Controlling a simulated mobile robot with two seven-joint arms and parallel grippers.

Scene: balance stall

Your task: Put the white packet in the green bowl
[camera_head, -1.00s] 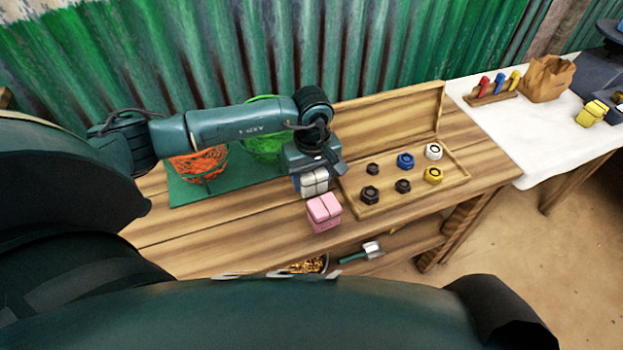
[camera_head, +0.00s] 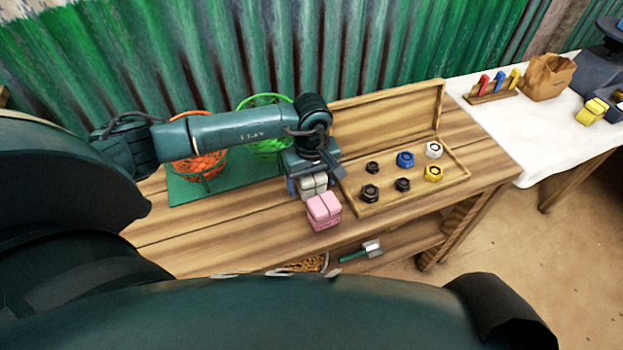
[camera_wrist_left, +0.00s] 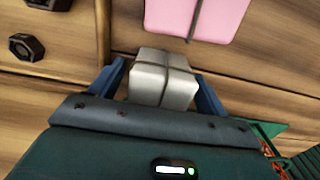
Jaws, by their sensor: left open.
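The white packet (camera_head: 314,187) stands on the wooden bench just behind the pink packet (camera_head: 324,210). My left gripper (camera_head: 312,184) points down over it, open, its fingers on either side of the white packet. In the left wrist view the white packet (camera_wrist_left: 163,79) sits between the two blue fingers (camera_wrist_left: 158,92), with a small gap showing at the left finger; contact on the right is unclear. The green bowl (camera_head: 266,147), a wire basket, stands on a green mat behind my forearm, which hides part of it. My right gripper is not in view.
An orange wire bowl (camera_head: 198,166) stands on the green mat (camera_head: 185,195), left of the green one. Right of my gripper is an open wooden box (camera_head: 378,212) with several nuts in it. The pink packet is close in front. The bench's left front is clear.

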